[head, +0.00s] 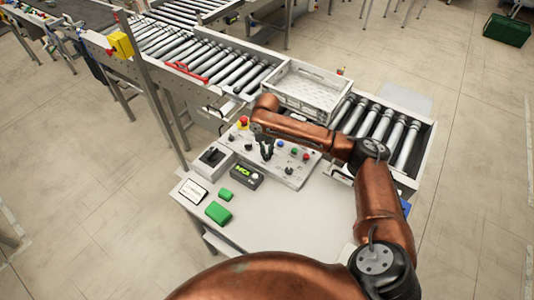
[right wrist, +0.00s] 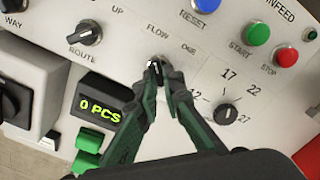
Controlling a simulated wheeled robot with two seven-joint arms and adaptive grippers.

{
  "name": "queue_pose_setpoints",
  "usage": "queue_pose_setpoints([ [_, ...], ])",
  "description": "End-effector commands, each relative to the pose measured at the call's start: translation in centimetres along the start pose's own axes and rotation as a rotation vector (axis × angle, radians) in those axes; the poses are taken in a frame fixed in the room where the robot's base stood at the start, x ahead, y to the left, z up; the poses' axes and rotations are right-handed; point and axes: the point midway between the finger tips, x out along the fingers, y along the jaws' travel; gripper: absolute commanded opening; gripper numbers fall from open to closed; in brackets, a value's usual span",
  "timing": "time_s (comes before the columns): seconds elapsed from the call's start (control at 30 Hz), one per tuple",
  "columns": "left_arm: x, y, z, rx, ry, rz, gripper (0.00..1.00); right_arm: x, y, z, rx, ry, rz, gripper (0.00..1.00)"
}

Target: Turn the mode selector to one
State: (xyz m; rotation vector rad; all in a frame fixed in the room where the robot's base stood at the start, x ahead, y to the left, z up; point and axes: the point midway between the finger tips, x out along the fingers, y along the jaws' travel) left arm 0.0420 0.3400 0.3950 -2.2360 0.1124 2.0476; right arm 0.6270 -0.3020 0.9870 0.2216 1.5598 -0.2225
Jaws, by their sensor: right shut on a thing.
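The control panel (head: 293,172) stands on the white table, with knobs and buttons on its sloped face. In the right wrist view the mode selector (right wrist: 155,62) is a small dark knob below the labels FLOW and ONE. My right gripper (right wrist: 160,68) is shut on it, one finger on each side. The fingers hide most of the knob, and I cannot tell for sure which label it points to. In the head view my right gripper (head: 266,152) is small and dark, down at the panel. My left gripper is not in view.
The route knob (right wrist: 86,34) is left of the selector; a numbered dial (right wrist: 228,114) is close on the right. Blue (right wrist: 206,5), green (right wrist: 257,34) and red (right wrist: 286,55) buttons sit further right. A grey crate (head: 291,102) rests on the roller conveyor behind the panel.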

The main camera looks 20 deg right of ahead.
Motion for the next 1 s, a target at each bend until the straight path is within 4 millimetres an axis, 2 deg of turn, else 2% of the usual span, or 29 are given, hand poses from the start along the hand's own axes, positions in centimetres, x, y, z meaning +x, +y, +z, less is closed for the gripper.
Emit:
queue_pose_setpoints([
  [0.27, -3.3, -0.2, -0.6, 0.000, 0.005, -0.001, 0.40, -0.6, 0.1, 0.0, 0.156, 0.000, 0.001, 0.00],
  [0.6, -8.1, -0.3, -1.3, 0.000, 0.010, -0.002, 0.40, -0.7, 0.3, 0.0, 0.470, 0.002, 0.001, 0.00],
  [1.0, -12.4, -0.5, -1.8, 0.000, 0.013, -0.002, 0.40, -0.6, 0.5, 0.3, 0.852, 0.000, 0.002, 0.00],
])
